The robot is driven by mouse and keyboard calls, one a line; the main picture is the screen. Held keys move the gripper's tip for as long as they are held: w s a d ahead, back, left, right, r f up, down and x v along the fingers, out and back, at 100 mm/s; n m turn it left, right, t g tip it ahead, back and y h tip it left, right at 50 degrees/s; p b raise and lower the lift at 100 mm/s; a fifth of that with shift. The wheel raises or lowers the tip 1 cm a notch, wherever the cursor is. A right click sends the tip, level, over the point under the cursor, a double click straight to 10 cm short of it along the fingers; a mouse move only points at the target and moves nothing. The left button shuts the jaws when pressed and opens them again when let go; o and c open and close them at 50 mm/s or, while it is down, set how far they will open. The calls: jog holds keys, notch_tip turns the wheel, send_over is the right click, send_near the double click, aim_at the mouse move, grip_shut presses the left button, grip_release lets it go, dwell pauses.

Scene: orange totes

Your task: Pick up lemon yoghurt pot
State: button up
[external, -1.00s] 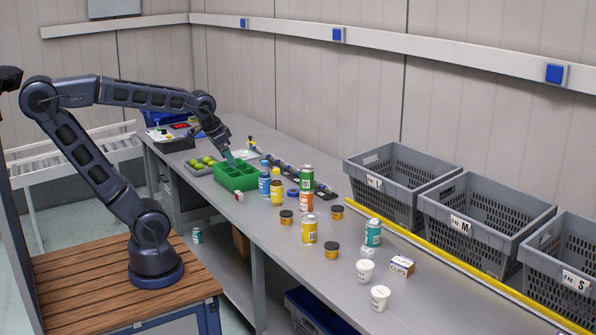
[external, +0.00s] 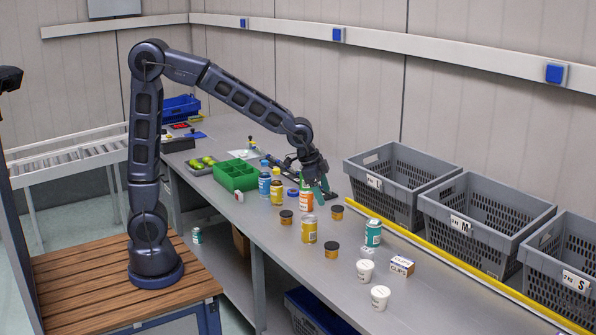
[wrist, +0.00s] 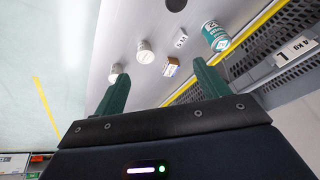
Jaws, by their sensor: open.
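Two white lidded pots stand upright near the table's front edge in the external view, one a little farther back (external: 365,271) and one nearer the camera (external: 380,298). Their labels are too small to tell which is lemon. In the wrist view two white pots also show, one (wrist: 144,52) beyond the gap between my fingers and one (wrist: 116,72) near the left finger. My gripper (external: 322,194) is open and empty, with green fingers pointing down, above the table beside an orange-labelled can. It is well apart from the white pots. In the wrist view the gripper (wrist: 161,80) shows both fingers spread.
A clips box (external: 402,267) and a teal can (external: 373,233) stand near the pots. Grey crates (external: 400,175) line the back right behind a yellow strip. A green bin (external: 235,177) is at left.

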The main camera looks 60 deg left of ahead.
jog(key=w+d+f+m+g+h, duration=0.1)
jog(key=d+f, duration=0.3)
jog(key=d, duration=0.2)
jog(key=w+d+f+m, duration=0.1)
jog(key=d+f+m, duration=0.15)
jog(key=d, duration=0.45)
jog(key=m+g+h, duration=0.1)
send_near(383, 295)
jog(key=f, duration=0.1)
jog(key=x, duration=0.6)
jog(key=shift+d+f, duration=0.1)
jog(key=shift+d, duration=0.2)
jog(key=shift+x, duration=2.55)
jog(key=shift+a, duration=0.1)
jog(key=shift+c, duration=0.4)
jog(key=c, duration=0.9)
